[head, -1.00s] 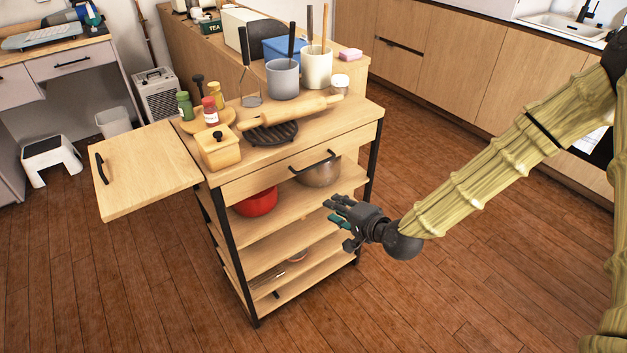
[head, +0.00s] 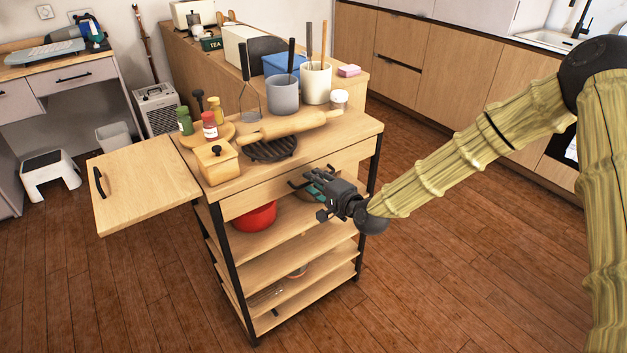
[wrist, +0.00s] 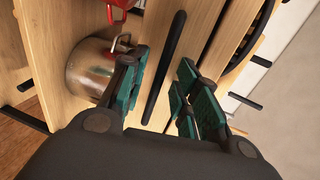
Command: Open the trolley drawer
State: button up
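The trolley (head: 262,270) is a wooden cart with a black frame and open shelves. Its drawer (head: 247,200) is a shut wooden front below the top board. The drawer's black bar handle (head: 293,184) is partly hidden by my gripper (head: 316,180) in the head view. In the wrist view the handle (wrist: 166,65) runs between the two teal-padded fingers of my gripper (wrist: 160,98). The fingers are open, with gaps on both sides of the handle.
A steel pot (wrist: 92,68) and a red pot (head: 254,216) stand on the shelf under the drawer. A side leaf (head: 145,185) sticks out at left. A rolling pin (head: 290,128), jars and utensil pots crowd the top. The floor in front is clear.

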jog(key=shift+w+a+f, duration=0.15)
jog(key=shift+w+a, duration=0.25)
jog(key=shift+w, duration=0.15)
jog(key=shift+c, duration=0.3)
grip_shut()
jog(key=shift+s, duration=0.1)
